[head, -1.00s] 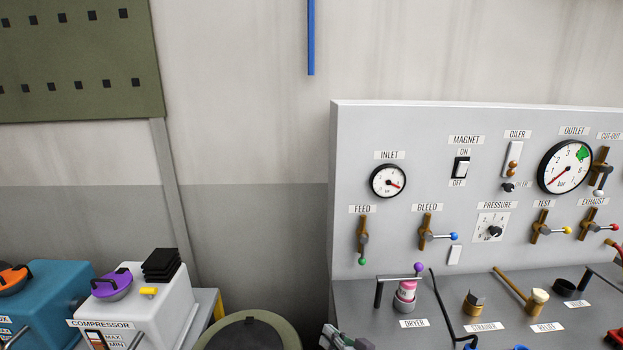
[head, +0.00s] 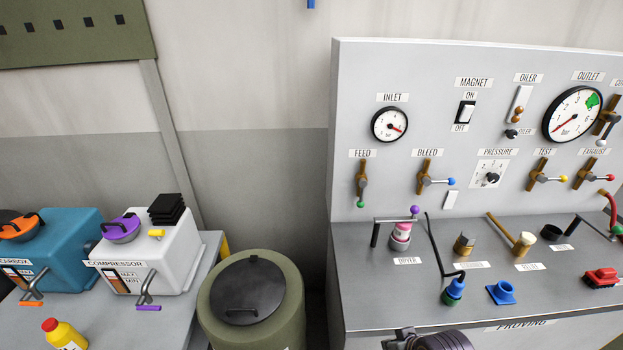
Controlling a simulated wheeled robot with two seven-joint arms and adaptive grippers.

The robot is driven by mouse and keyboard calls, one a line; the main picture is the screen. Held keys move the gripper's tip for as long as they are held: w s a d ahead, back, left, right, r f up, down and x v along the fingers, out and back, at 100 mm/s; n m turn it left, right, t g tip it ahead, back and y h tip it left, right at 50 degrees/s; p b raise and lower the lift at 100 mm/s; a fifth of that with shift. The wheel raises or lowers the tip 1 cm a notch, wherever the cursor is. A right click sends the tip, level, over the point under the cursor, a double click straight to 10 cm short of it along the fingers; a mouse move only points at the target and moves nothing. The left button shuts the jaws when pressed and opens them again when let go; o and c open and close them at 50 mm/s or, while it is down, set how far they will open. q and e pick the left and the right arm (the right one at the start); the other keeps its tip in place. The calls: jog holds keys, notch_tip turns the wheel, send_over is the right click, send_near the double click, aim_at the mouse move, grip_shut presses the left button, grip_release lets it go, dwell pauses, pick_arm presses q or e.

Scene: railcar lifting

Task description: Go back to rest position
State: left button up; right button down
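Part of my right arm, seemingly its gripper end (head: 403,338), shows at the bottom edge in front of the grey test bench. Only a grey bracket and a dark ribbed cylinder are in sight. Its fingers are cut off or hidden, so I cannot tell whether it is open or shut, or holds anything. My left gripper is not in view.
The grey bench (head: 385,295) with its upright gauge panel (head: 460,70) fills the right side. A green drum (head: 290,310) with a dark lid stands left of it. A table at left holds a white compressor box (head: 180,245), a teal gearbox box (head: 75,235) and a yellow bottle (head: 66,337).

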jog(key=s+d+g+h, duration=0.1)
jog(key=s+d, duration=0.2)
jog(key=s+f+g, duration=0.2)
jog(key=s+f, duration=0.1)
jog(key=f, duration=3.1)
jog(key=s+d+f, duration=0.2)
jog(key=s+f, duration=0.8)
jog(key=s, duration=0.1)
jog(key=s+d+f+b, duration=0.1)
jog(key=s+d+f, duration=0.1)
jog(key=s+f, duration=0.8)
jog(key=shift+s+f+g+h, duration=0.15)
jog(key=shift+s+g+h, duration=0.2)
jog(key=shift+s, duration=0.25)
